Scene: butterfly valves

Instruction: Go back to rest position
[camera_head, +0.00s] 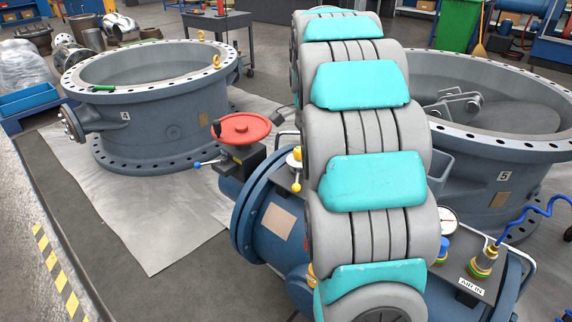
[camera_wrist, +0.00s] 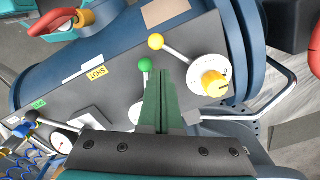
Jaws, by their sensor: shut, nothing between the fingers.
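My gripper (camera_wrist: 162,75) shows in the wrist view with its two green fingers together and nothing between them. It is in front of the dark grey panel (camera_wrist: 110,85) of a blue valve actuator. A lever with a green ball (camera_wrist: 145,65) is just left of the fingertips, partly hidden by them. A lever with a yellow ball (camera_wrist: 155,41) is beyond the tips, and a yellow knob (camera_wrist: 214,83) on a white dial is to the right. I cannot tell whether the fingers touch the panel. In the head view my arm hides the gripper.
In the head view, the blue actuator (camera_head: 265,222) has a red handwheel (camera_head: 240,129), a blue-ended lever (camera_head: 198,165) and a pressure gauge (camera_head: 447,220). Large flanged valve bodies stand at left (camera_head: 160,125) and right (camera_head: 470,185). A metal rail (camera_wrist: 275,100) borders the panel in the wrist view.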

